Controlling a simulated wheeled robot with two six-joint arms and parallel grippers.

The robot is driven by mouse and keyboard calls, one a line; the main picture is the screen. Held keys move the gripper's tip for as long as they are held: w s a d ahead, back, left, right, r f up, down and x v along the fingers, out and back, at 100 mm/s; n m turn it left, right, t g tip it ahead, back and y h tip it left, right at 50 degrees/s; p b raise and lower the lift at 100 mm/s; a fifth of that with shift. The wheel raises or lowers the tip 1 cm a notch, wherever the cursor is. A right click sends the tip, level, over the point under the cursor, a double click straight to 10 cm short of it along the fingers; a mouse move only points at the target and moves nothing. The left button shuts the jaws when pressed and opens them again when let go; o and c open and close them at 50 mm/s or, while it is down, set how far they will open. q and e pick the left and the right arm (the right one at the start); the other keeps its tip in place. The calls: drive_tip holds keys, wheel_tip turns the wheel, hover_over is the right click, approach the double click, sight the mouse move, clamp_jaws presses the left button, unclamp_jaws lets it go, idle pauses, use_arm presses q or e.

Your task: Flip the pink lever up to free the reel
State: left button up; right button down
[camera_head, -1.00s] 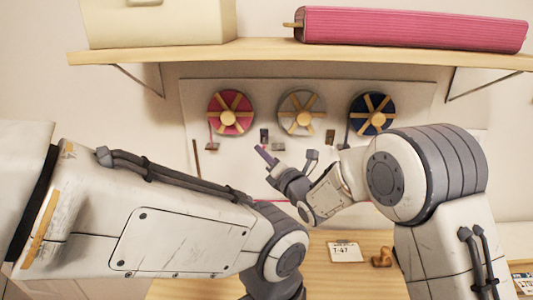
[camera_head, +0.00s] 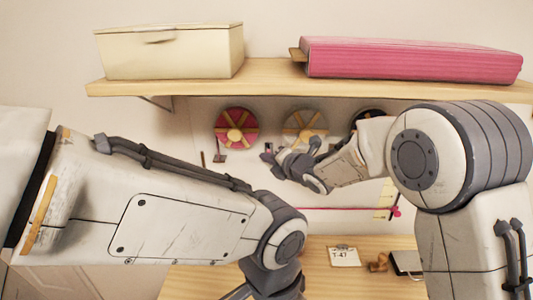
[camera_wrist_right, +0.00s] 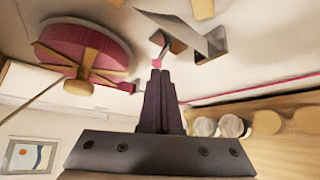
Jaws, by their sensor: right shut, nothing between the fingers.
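The pink reel (camera_head: 236,130) with tan spokes hangs on the wall board, left of a grey reel (camera_head: 305,128). The pink reel is also at the left in the right wrist view (camera_wrist_right: 108,57). My right gripper (camera_wrist_right: 158,73) is shut and empty. A small pink tip (camera_wrist_right: 157,38), which looks like the lever's, shows just beyond its fingertips, beside a grey bracket; I cannot tell whether they touch. In the head view my right gripper (camera_head: 267,157) is right of and below the pink reel. My left arm's fingers are out of view.
A shelf (camera_head: 265,76) above carries a cream box (camera_head: 170,52) and a pink roll (camera_head: 415,60). A table (camera_head: 310,285) below holds a T-47 card (camera_head: 343,256).

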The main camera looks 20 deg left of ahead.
drive_tip(key=shift+r+p, duration=0.3)
drive_tip(key=shift+r, duration=0.45)
drive_tip(key=s+a+f+b, duration=0.1)
drive_tip(key=a+f+b, duration=0.2)
drive_tip(key=b, duration=0.2)
drive_tip(key=r+b+v, duration=0.1)
drive_tip(key=r+v, duration=0.1)
drive_tip(key=v, duration=0.8)
drive_tip(key=shift+w+a, duration=0.15)
drive_tip(key=shift+w, duration=0.1)
drive_tip(key=shift+r, duration=0.1)
